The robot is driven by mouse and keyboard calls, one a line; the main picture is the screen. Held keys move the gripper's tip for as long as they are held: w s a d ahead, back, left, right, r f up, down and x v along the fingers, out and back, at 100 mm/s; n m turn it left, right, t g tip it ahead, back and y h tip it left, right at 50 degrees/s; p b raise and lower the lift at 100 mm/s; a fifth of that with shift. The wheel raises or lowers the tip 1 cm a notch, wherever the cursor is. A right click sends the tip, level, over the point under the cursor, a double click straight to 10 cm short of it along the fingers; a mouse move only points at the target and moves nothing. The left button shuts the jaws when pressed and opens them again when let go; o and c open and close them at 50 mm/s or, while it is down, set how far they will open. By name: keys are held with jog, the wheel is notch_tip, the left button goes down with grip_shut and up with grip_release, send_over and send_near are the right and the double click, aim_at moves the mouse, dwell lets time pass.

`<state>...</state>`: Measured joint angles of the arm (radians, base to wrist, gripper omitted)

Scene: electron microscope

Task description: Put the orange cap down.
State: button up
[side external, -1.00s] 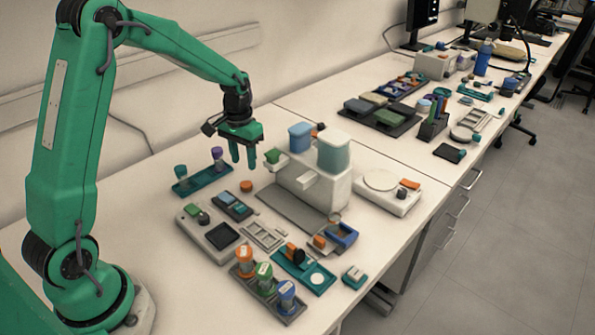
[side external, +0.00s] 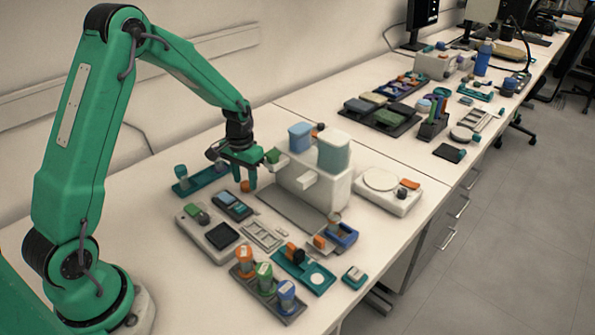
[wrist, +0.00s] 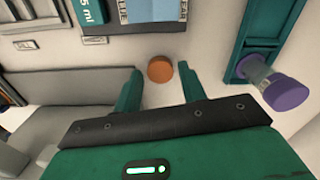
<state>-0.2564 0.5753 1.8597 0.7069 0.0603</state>
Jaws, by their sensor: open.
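The orange cap (side external: 246,186) lies on the white bench top, just left of the white instrument. In the wrist view the cap (wrist: 160,68) shows as a small round disc between the lines of the two fingertips, with a gap on each side. My gripper (side external: 245,177) is open and empty, pointing down, low over the cap. It also shows in the wrist view (wrist: 160,80). The exact height of the fingertips above the bench is hard to tell.
A teal rack (side external: 203,182) holding small vials stands behind and left of the cap. A dark device (side external: 232,206) lies in front of it. The white instrument (side external: 315,180) with two coloured containers stands close on the right. Bare bench is narrow here.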

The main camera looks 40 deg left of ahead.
aim_at(245, 184)
jog(key=shift+f, duration=0.55)
jog(key=shift+c, duration=0.2)
jog(key=c, duration=0.8)
jog(key=shift+r, duration=0.1)
jog(key=shift+r, duration=4.9)
